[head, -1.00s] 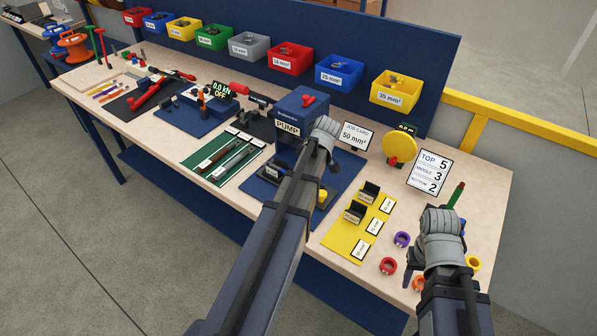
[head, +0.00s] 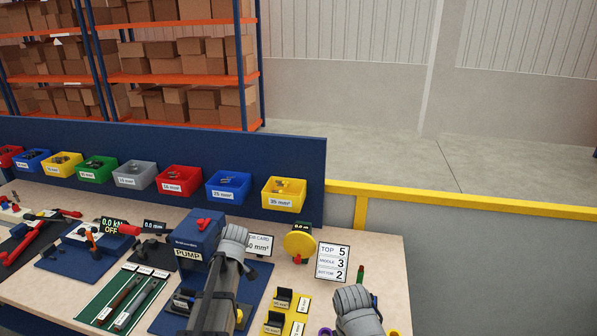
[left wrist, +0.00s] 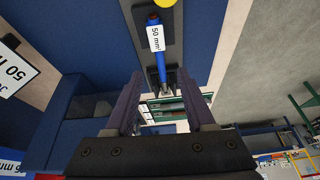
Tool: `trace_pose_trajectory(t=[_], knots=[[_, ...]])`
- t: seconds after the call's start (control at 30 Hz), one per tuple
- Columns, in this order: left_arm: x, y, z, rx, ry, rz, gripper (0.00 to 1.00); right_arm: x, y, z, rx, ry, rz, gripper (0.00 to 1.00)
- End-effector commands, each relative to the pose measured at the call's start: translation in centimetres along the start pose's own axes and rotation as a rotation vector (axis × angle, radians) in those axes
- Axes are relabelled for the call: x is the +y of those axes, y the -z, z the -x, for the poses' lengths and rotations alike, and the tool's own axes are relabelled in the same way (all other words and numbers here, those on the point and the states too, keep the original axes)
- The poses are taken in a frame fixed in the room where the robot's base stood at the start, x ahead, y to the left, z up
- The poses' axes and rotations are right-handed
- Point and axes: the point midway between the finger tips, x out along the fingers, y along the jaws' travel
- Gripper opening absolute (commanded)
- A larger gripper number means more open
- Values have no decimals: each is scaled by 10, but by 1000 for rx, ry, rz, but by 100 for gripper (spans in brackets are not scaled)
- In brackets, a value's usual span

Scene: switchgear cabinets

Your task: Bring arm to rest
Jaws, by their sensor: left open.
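My left arm reaches over the bench in the head view, its grey wrist (head: 233,243) in front of the right side of the blue pump (head: 198,236). Its fingers are hidden there. In the left wrist view my left gripper (left wrist: 163,88) is open. A blue-and-red rod-like part with a "50 mm²" tag (left wrist: 156,38) lies beyond the fingertips, its lower end in line with the gap; I cannot tell how far off it is. My right arm's grey wrist (head: 356,308) is over the front right of the bench; its fingers are mostly hidden.
A row of coloured bins, including a yellow one (head: 284,194), lines the back panel. A yellow disc (head: 299,243) and a number sign (head: 333,261) stand near the right wrist. Black holders (head: 283,299) sit on a yellow mat between the arms. A yellow rail (head: 450,199) runs behind.

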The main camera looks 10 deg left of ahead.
Motion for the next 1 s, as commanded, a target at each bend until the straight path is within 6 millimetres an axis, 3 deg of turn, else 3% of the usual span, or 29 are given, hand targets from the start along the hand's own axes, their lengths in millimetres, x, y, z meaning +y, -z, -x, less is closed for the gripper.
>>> trace_pose_trajectory(t=[0.17, 0.3, 0.4, 0.5, 0.7, 1.0], knots=[[-19, -83, 18, -64, -35, -400, 54, -1, 0, -8, 0, 0, 0, 50], [-48, -163, 38, -126, -87, -862, 54, -1, 1, -15, 0, 0, -1, 50], [-72, -210, 50, -163, -129, -1166, 54, -2, 1, -19, 0, 0, -1, 50], [-95, -245, 59, -189, -169, -1419, 54, -2, 1, -22, 0, 0, -1, 50], [-122, -281, 69, -217, -223, -1715, 54, -2, 2, -25, 0, 0, -1, 50], [-126, -286, 71, -221, -233, -1771, 54, -2, 2, -25, 0, 0, -1, 50]])
